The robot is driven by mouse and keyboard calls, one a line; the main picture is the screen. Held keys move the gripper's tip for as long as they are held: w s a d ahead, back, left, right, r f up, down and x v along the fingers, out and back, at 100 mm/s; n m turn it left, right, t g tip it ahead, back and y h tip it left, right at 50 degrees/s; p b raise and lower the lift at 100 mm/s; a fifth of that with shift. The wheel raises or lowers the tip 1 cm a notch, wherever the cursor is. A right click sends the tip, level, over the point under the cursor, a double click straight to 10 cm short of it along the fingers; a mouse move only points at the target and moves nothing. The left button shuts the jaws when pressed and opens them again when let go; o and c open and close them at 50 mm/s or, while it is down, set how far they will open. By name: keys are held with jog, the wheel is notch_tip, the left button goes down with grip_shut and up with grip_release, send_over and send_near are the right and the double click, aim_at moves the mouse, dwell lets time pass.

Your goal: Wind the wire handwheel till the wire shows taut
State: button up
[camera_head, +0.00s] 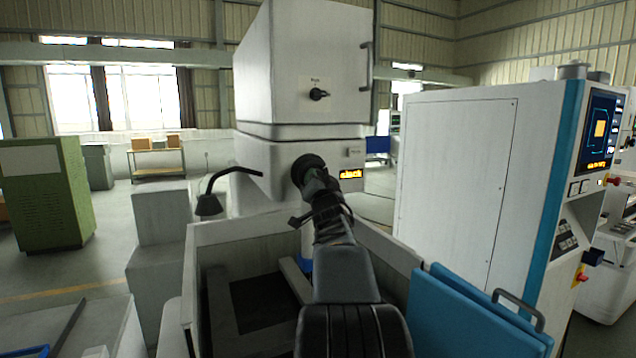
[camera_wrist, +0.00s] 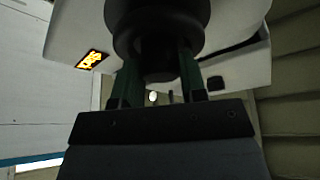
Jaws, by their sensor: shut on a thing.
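The wire handwheel (camera_head: 306,164) is a dark round wheel on the front of the white machine head. In the wrist view the wheel (camera_wrist: 140,22) fills the top middle, with a dark hub below its rim. My gripper (camera_head: 318,183) reaches up to it, and its two green fingers (camera_wrist: 158,68) are shut on the handwheel from either side. The fingertips are partly hidden behind the wheel's rim. A small lit orange display (camera_head: 350,174) sits right of the wheel; its lettering seems to read "slack". It also shows, tilted, in the wrist view (camera_wrist: 92,60).
A black knob (camera_head: 319,94) is on the upper cabinet. A bent black lamp (camera_head: 210,204) stands left of the wheel. The open work tank (camera_head: 240,232) lies below my arm. Blue panels (camera_head: 465,315) and a white control cabinet (camera_head: 455,190) stand at the right.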

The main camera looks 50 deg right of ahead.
jog(key=shift+a+r+m+g+h, duration=0.1)
jog(key=shift+m+g+h, duration=0.45)
jog(key=shift+m, duration=1.75)
jog(key=o, duration=0.9)
jog(key=b+v, duration=0.1)
jog(key=v, duration=0.3)
jog(key=b+v, duration=0.2)
jog(key=v, duration=0.3)
jog(key=b+v, duration=0.2)
jog(key=v, duration=0.2)
jog(key=shift+s+a+r, duration=0.2)
jog(key=shift+s+a, duration=0.15)
